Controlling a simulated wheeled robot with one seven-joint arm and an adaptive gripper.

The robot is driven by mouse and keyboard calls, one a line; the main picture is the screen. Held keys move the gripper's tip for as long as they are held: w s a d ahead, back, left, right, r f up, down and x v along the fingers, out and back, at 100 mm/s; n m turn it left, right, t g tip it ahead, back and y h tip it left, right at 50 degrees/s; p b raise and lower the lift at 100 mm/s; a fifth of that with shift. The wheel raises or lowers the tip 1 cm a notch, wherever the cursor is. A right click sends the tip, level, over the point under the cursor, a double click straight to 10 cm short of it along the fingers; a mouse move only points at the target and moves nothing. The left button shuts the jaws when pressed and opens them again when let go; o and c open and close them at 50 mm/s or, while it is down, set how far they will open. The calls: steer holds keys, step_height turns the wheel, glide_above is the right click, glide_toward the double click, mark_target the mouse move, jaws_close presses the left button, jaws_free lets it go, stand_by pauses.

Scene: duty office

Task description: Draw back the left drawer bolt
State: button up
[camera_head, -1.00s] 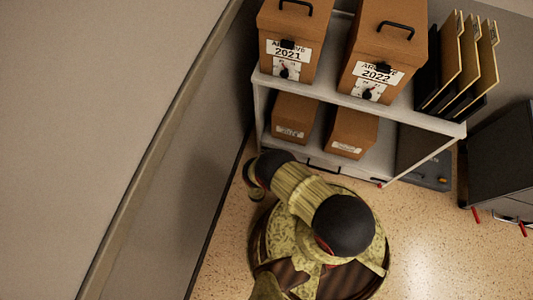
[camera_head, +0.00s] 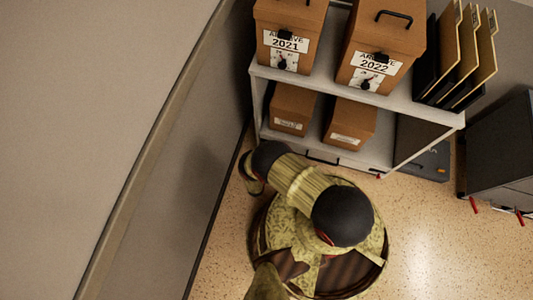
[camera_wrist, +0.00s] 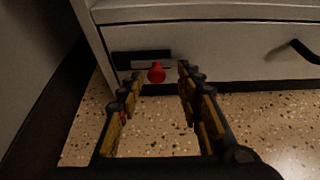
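The left drawer bolt shows in the wrist view as a red knob (camera_wrist: 156,72) on a dark plate (camera_wrist: 143,57) at the left end of a light grey drawer front (camera_wrist: 225,62). My gripper (camera_wrist: 161,76) is open, with its fingers on either side of the red knob in the picture. No contact with the knob can be made out. A dark drawer handle (camera_wrist: 297,48) is at the right. In the head view my arm hides the left bolt; the drawer's handle (camera_head: 322,160) shows under the shelf.
A grey shelf (camera_head: 400,104) holds archive boxes (camera_head: 290,35) and upright folders (camera_head: 462,55). The wall (camera_head: 190,150) is close on the left. A dark grey cabinet (camera_head: 500,150) with red knobs stands at the right. Speckled floor (camera_head: 430,230) is clear between.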

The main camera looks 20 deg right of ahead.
steer(key=v, duration=1)
steer(key=shift+s+a, duration=0.15)
steer(key=shift+s, duration=0.1)
